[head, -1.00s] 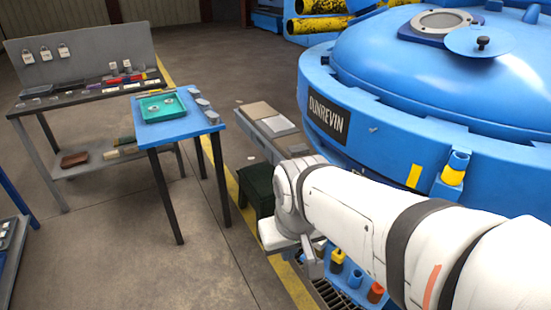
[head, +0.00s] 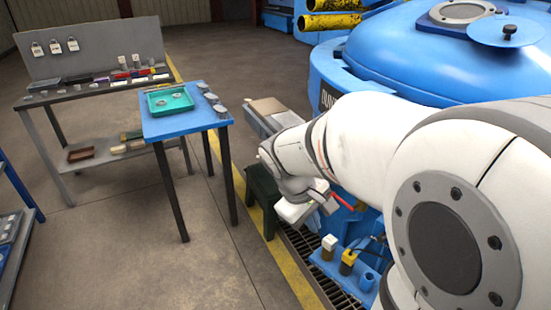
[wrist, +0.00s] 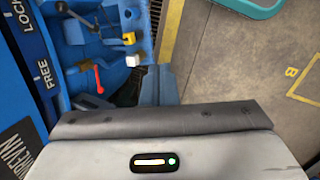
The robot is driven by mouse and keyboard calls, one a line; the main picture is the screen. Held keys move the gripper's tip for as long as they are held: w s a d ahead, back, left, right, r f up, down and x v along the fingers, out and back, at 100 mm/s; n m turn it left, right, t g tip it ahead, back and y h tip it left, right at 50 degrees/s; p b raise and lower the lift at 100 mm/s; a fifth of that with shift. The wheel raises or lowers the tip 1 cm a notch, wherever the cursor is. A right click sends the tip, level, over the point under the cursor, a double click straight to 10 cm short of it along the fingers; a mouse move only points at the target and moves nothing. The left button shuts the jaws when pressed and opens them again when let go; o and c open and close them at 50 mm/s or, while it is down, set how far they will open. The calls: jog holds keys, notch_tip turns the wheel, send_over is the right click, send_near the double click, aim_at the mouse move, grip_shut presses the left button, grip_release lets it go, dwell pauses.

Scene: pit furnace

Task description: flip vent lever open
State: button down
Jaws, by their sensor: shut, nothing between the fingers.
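A red-handled lever (head: 343,203) stands out from the blue furnace side, just right of my gripper (head: 322,204). In the wrist view the red lever (wrist: 99,75) sits on a blue bracket, and a grey lever with a dark knob (wrist: 64,8) is above left of it. I see no clear contact with the red lever.
White-capped (head: 328,243) and yellow-capped (head: 348,260) fittings stand on a blue ledge below the red lever. The furnace (head: 400,50) fills the right. A dark green box (head: 263,205) is left of my gripper. A blue table (head: 185,125) with a teal tray (head: 155,105) stands further left.

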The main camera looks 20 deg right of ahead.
jog(key=w+d+f+n+g+h+b, duration=0.2)
jog(key=w+d+f+n+h+b, duration=0.7)
jog(key=w+d+f, duration=0.65)
jog(key=w+d+f+n+t+h+b, duration=0.1)
jog(key=w+f+n+t+h+b, duration=0.1)
jog(key=w+f+n, duration=0.4)
jog(key=w+d+f+n+t+h+b, duration=0.2)
jog(key=w+f+n+t+b, duration=0.2)
jog(key=f, duration=1.2)
jog(key=w+n, duration=0.3)
jog(key=w, duration=0.2)
jog(key=shift+d+t, duration=0.25)
jog(key=shift+t, duration=0.05)
jog(key=b+x, duration=0.2)
jog(key=x, duration=0.7)
jog(key=shift+w+a+r, duration=0.15)
jog(key=shift+w+r, duration=0.15)
jog(key=shift+r, duration=0.3)
jog(key=shift+w+a+r, duration=0.1)
jog(key=shift+w+r, duration=0.15)
jog(key=shift+r, duration=0.35)
jog(key=shift+w+a+r, duration=0.15)
jog(key=shift+w+r, duration=0.15)
jog(key=shift+r, duration=0.3)
